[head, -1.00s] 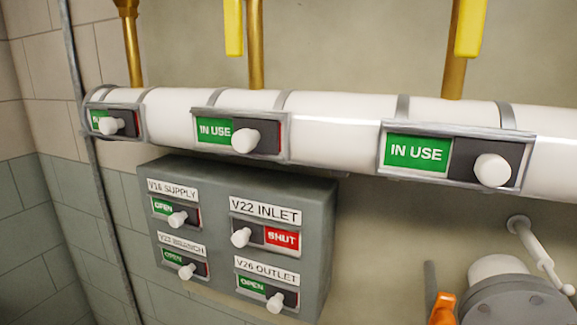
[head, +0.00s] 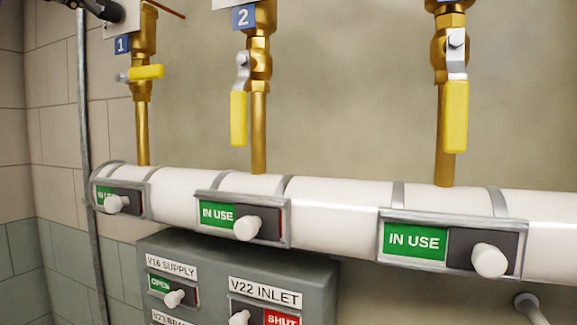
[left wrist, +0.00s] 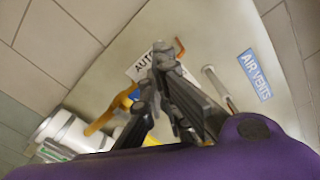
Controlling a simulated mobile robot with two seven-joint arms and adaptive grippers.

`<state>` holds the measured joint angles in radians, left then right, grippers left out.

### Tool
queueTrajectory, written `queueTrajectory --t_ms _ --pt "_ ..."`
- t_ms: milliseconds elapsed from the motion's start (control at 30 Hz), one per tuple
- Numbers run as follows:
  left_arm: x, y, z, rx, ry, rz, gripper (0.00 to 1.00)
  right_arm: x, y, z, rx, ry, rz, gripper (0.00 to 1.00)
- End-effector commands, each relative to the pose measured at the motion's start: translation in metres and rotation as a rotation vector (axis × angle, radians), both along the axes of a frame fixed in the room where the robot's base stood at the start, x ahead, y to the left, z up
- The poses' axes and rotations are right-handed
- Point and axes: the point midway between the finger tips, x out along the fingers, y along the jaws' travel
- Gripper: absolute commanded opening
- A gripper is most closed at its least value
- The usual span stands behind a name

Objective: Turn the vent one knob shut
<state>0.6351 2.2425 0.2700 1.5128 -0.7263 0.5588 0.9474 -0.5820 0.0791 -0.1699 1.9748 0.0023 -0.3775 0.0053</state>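I cannot make out a knob marked vent one in either view. A blue AIR VENTS sign (left wrist: 254,75) shows on the wall in the left wrist view. My left gripper (left wrist: 163,55) points up the wall there, its dark fingers converging at the tips with nothing seen between them. They partly cover a white sign (left wrist: 140,68) reading "AUTO". In the head view my left gripper (head: 104,9) is only partly in frame at the top left, above the blue "1" tag (head: 121,45). My right gripper is not in view.
Brass pipes carry yellow levers: the left one (head: 147,72) is sideways, the middle (head: 238,119) and right (head: 455,117) hang down. A white header pipe (head: 335,215) bears several IN USE sliders. A grey panel (head: 215,270) sits below. A grey conduit (head: 90,170) runs up the left.

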Motion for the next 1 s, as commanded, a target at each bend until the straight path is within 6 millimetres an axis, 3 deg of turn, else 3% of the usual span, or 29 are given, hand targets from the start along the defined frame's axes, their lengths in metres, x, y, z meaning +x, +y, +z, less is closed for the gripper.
queueTrajectory --t_ms 400,1000 --pt "-0.0034 -0.0088 0.0053 0.003 0.002 -0.007 0.0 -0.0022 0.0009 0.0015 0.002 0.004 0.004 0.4" --pt "-0.0022 -0.0065 0.0083 0.004 0.004 -0.007 0.0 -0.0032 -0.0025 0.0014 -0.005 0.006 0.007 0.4"
